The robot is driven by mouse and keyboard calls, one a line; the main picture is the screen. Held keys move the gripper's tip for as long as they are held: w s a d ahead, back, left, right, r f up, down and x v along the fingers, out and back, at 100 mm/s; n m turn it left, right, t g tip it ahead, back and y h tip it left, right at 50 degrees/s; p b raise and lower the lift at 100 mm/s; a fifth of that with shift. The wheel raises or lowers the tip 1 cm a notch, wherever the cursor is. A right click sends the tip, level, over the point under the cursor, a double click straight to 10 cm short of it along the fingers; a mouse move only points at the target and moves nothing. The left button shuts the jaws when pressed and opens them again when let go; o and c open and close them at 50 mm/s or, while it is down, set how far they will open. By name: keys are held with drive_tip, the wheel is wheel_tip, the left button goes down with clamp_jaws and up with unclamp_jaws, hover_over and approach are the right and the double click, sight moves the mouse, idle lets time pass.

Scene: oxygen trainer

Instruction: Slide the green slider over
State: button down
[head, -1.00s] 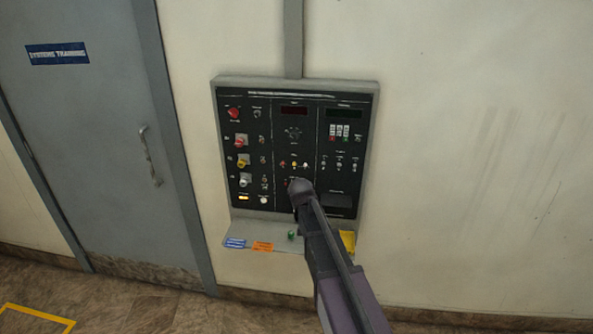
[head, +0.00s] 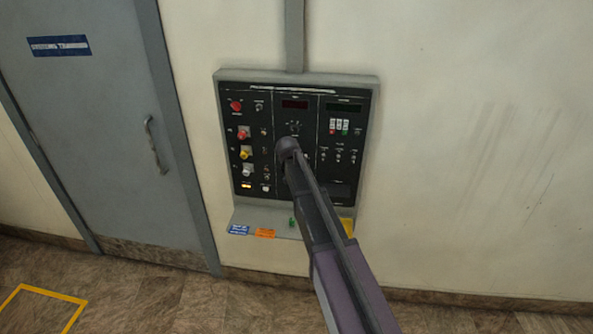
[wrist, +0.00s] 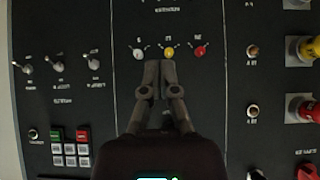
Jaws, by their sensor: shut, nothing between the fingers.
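My gripper (wrist: 159,66) is shut and empty in the wrist view, its fingertips together in front of the dark panel. They appear just below a yellow knob (wrist: 169,52), with a white knob (wrist: 138,53) and a red knob (wrist: 200,51) on either side. Whether the fingers touch the panel cannot be told. In the head view my arm covers the middle of the panel (head: 262,105) and hides the fingers. A small green piece (head: 292,222) shows on the ledge below the panel; I cannot tell if it is the green slider. No green slider is clear in the wrist view.
The grey ledge (head: 268,216) carries a blue label (head: 238,230), an orange label (head: 265,233) and a yellow label (head: 347,226). A grey door (head: 95,130) stands left; the right wall is bare.

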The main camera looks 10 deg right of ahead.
drive_tip(key=shift+f, duration=0.1)
drive_tip(key=s+f+b+x, duration=0.1)
drive_tip(key=f+b+x, duration=0.1)
drive_tip(key=b+x, duration=0.9)
drive_tip(key=shift+w+f, duration=0.2)
drive_tip(key=shift+f, duration=0.4)
drive_tip(key=shift+a+f, duration=0.1)
idle(0.4)
